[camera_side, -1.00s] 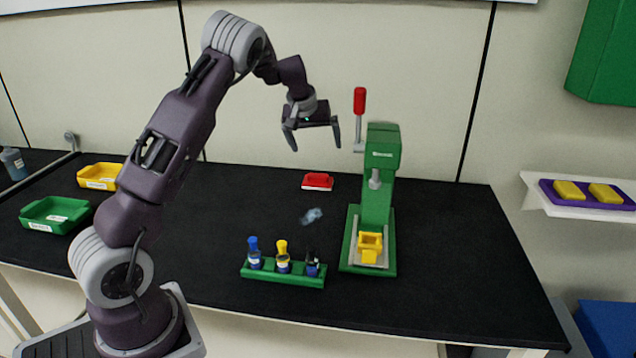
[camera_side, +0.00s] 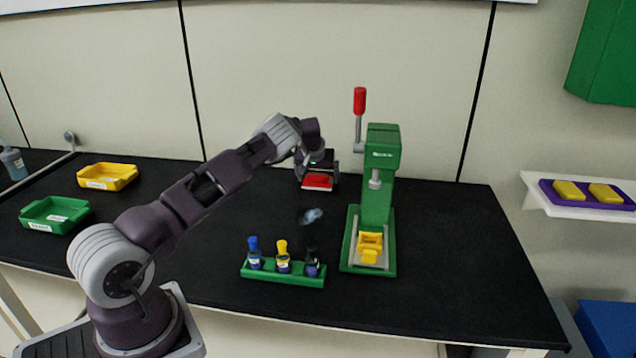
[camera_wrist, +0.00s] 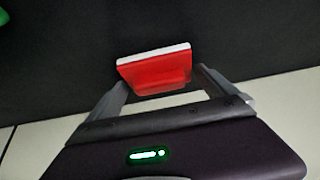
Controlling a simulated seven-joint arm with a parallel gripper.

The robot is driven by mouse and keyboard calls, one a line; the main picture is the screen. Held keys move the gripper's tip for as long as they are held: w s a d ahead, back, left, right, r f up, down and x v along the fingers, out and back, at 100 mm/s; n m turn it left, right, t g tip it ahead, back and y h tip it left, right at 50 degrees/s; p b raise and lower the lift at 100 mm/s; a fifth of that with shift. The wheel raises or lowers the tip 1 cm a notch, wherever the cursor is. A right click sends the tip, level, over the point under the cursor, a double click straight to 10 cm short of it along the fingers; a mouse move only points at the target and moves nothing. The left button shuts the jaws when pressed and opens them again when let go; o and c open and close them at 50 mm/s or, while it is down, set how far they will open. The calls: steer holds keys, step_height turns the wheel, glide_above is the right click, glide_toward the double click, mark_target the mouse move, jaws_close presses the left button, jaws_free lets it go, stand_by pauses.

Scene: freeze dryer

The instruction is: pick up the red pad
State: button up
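The red pad (camera_side: 318,181) lies on the black bench top towards the back, left of the green press. In the wrist view the red pad (camera_wrist: 157,72) shows a red body with a white edge along its far side. My gripper (camera_side: 318,178) is down at the pad, with one finger to its left and one to its right. In the wrist view my gripper (camera_wrist: 160,85) is open, its fingers spread on either side of the pad. Small gaps seem to show between the fingers and the pad. The fingertips are partly hard to make out.
A green press (camera_side: 378,170) with a red-knobbed lever stands right of the pad. A green rack (camera_side: 284,276) with several small bottles is at the front. A yellow tray (camera_side: 107,176) and a green tray (camera_side: 55,214) stand at left. A small clear bluish item (camera_side: 312,215) lies mid-bench.

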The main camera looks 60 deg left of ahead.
mark_target(318, 174)
steer(key=c, duration=1)
steer(key=shift+o, duration=0.2)
step_height(318, 174, up, 10)
steer(key=shift+r, duration=0.1)
